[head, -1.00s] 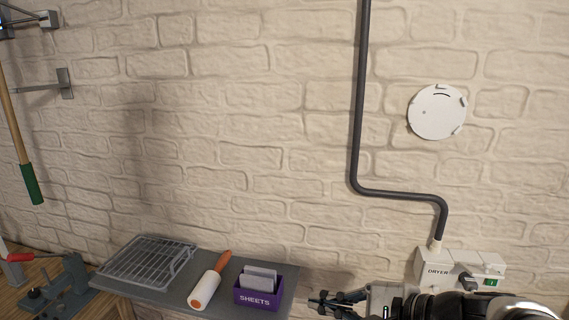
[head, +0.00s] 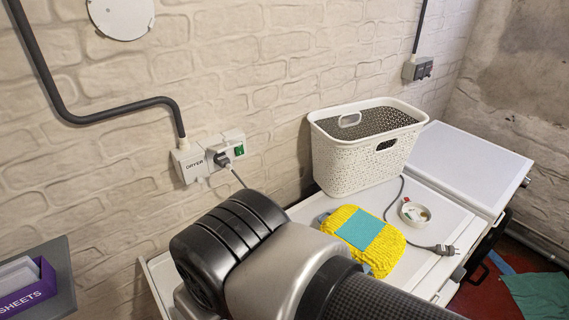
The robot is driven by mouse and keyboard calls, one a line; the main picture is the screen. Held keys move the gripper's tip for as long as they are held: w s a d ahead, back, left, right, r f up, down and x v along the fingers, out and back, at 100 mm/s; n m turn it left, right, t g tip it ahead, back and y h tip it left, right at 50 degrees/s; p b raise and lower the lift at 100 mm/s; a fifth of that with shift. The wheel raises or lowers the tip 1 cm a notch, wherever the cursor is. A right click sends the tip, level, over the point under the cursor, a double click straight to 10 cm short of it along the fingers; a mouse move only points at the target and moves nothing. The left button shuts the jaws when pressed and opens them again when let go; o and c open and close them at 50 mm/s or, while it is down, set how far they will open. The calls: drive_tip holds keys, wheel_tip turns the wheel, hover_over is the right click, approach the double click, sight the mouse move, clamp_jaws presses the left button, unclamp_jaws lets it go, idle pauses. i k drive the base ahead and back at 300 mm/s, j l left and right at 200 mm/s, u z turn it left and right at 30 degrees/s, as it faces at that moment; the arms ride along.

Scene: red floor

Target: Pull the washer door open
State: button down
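The washer door is not clearly in view. Two white appliance tops show in the head view: a nearer one (head: 408,262) and a farther one at the right (head: 470,165). I cannot tell which is the washer. A dark curved part (head: 478,272) shows at the front edge between them; I cannot tell whether it is a door. My arm fills the lower middle and hides part of the nearer top. My gripper is out of the picture.
A white laundry basket (head: 345,160), a yellow pad with a teal patch (head: 385,248), a small round dish (head: 415,213) and a loose cable with plug (head: 444,249) are on top. A teal cloth (head: 540,297) lies on the red floor (head: 497,302) at right.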

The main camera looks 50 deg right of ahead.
sight(487, 243)
drive_tip(key=k+l+z, duration=0.15)
drive_tip(key=z, duration=1.25)
drive_tip(key=k+l+z, duration=0.15)
drive_tip(key=l+z, duration=0.2)
drive_tip(key=l, duration=0.55)
drive_tip(key=k+l+z, duration=0.1)
drive_tip(key=l+z, duration=0.25)
drive_tip(key=l, duration=0.6)
drive_tip(key=i+l+z, duration=0.1)
drive_tip(key=l+z, duration=0.25)
drive_tip(key=l, duration=0.6)
drive_tip(key=i+l+u, duration=0.1)
drive_tip(key=i+u, duration=0.25)
drive_tip(key=i+l+u, duration=0.25)
drive_tip(key=i+u, duration=0.15)
drive_tip(key=i, duration=0.15)
